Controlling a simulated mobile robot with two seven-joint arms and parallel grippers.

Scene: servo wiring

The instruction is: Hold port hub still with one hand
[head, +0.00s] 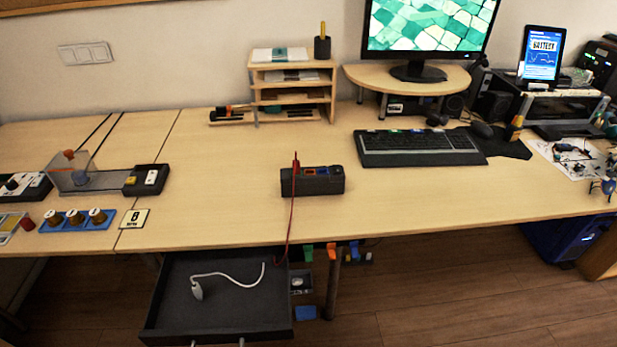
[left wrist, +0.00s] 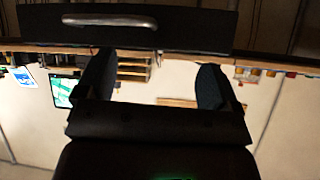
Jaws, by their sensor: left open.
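The port hub (head: 312,181), a black box with coloured ports on its top, sits upright on the middle of the desk in the head view. A red cable (head: 292,215) stands up at its left end and also runs down over the desk's front edge. My left gripper (left wrist: 153,82) shows only in the left wrist view, with its two dark fingers wide apart and nothing between them. It is away from the hub, which is not visible in that view. My right gripper is in neither view.
A dark drawer (head: 165,297) is pulled out below the desk, with a white cable (head: 230,276) inside. Its silver handle (left wrist: 110,20) shows near my left fingers in the left wrist view. A keyboard (head: 420,148) lies right of the hub. The desktop around the hub is clear.

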